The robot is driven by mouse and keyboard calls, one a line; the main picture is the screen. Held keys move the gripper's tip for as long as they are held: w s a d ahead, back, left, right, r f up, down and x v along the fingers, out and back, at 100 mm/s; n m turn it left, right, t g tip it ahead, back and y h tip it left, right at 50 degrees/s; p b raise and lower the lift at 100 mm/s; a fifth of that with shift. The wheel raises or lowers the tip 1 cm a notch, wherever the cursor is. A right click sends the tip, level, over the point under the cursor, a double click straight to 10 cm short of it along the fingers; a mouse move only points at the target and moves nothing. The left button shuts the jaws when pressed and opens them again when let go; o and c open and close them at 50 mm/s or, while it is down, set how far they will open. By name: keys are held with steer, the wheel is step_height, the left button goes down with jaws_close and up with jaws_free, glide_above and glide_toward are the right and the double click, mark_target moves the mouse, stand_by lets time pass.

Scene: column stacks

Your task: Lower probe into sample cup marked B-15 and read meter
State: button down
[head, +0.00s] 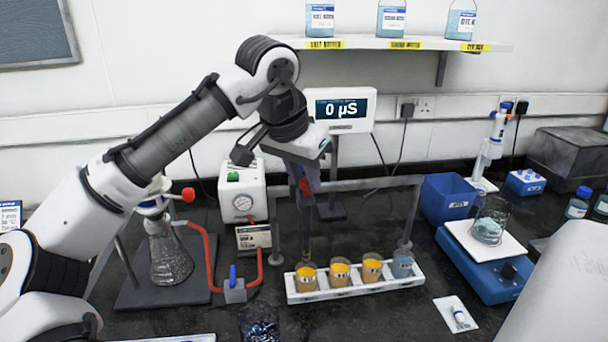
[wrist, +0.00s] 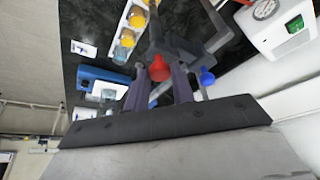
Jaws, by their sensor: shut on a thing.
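My gripper (head: 304,186) points down over the sample rack and is shut on the probe's red top, which shows between the fingers in the wrist view (wrist: 160,68). The probe's dark shaft (head: 307,232) hangs upright beneath. Its lower end is at the leftmost cup (head: 306,280); I cannot tell if it is inside or just above or behind. Two more orange-banded cups (head: 340,274) (head: 372,268) and a bluish cup (head: 403,264) stand to its right in the white rack (head: 350,294). I cannot read the cup marks. The meter (head: 342,110) reads 0 µS.
A grey frame (head: 365,184) stands behind and around the rack. A flask (head: 168,255) with red tubing is left, a pump with gauge (head: 243,190) behind. A blue bin (head: 447,197) and a scale with beaker (head: 490,262) are right. A glass beaker (head: 259,326) is in front.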

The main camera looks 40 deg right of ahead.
steer(key=shift+r, duration=0.3)
steer(key=c, duration=1.6)
jaws_free()
steer(key=o, duration=0.4)
steer(key=shift+o, duration=0.2)
steer(key=b+v, duration=0.1)
steer(key=v, duration=1.2)
steer(key=shift+a+r+b, duration=0.15)
steer(key=shift+r+b, duration=0.2)
steer(key=shift+b, duration=0.05)
